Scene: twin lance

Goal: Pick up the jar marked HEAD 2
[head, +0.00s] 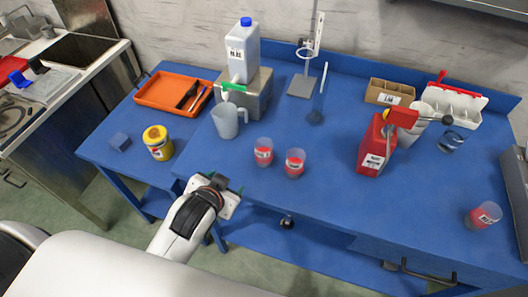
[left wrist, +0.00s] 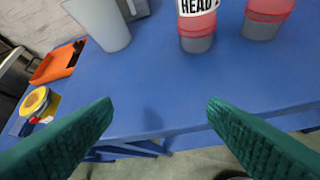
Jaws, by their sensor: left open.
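Two clear jars with red bands stand side by side near the table's front edge: a left jar (head: 263,152) and a right jar (head: 295,163). In the left wrist view, the left jar (left wrist: 197,28) has a white label reading HEAD; its number is not legible. The right jar (left wrist: 266,15) is partly cut off at the top, with no readable label. A third similar jar (head: 484,215) stands far right, its label too small to read. My left gripper (head: 222,187) is open and empty, in front of the left jar, with green fingers (left wrist: 160,110) spread wide. My right gripper is not visible.
A clear pitcher (head: 227,121) stands behind-left of the jars, and a yellow tub (head: 158,143) farther left. A red canister (head: 375,146) stands to the right. An orange tray (head: 160,91) lies at the back left.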

